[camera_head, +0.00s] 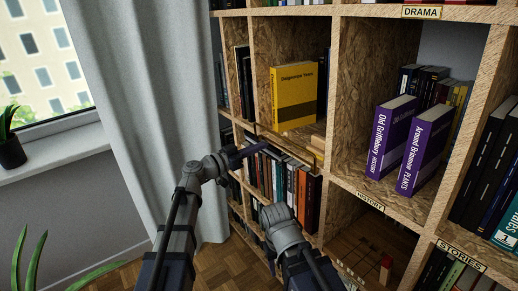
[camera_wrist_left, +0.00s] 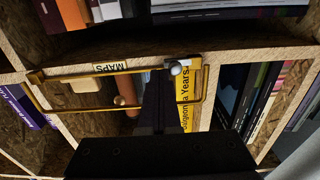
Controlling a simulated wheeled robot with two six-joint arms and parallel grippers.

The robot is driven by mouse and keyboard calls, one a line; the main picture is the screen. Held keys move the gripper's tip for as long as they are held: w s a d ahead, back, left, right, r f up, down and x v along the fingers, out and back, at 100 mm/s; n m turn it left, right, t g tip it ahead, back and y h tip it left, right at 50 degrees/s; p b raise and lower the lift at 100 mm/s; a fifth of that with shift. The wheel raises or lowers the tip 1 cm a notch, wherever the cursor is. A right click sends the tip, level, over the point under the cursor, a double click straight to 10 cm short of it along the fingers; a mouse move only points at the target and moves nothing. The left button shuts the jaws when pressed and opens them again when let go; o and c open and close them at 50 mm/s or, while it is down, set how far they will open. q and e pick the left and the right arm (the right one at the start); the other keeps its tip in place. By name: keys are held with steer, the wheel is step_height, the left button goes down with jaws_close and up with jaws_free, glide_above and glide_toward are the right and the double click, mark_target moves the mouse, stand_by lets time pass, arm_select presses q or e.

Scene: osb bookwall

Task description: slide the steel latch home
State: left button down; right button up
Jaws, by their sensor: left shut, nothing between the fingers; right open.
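A brass rail gate (camera_wrist_left: 100,75) crosses the front of a bookshelf compartment in the left wrist view. A small steel knob, seemingly the latch (camera_wrist_left: 177,68), sits on its upper bar near the compartment's upright. My left gripper (camera_wrist_left: 160,88) is shut and empty, its dark fingers pointing at the bar close to the knob; I cannot tell whether they touch. In the head view, my left gripper (camera_head: 262,147) reaches the rail (camera_head: 290,147) below the yellow book; the latch is too small to make out there. My right gripper (camera_head: 275,213) is open, lower down before the shelf.
A yellow book (camera_head: 294,97) stands above the rail, and two purple books (camera_head: 410,140) stand in the compartment to the right. More books (camera_head: 282,185) fill the shelf below. A grey curtain (camera_head: 150,100) hangs at the left. The floor (camera_head: 215,268) shows between curtain and shelf.

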arm_select(q)
steer(key=shift+w+a+f, duration=0.1)
steer(key=shift+w+a, duration=0.2)
steer(key=shift+w, duration=0.1)
steer(key=shift+s+d, duration=0.1)
steer(key=shift+s, duration=0.05)
steer(key=shift+s+d, duration=0.25)
steer(key=shift+s, duration=0.05)
steer(key=shift+a, duration=0.1)
steer(key=v, duration=0.8)
stand_by(0.5)
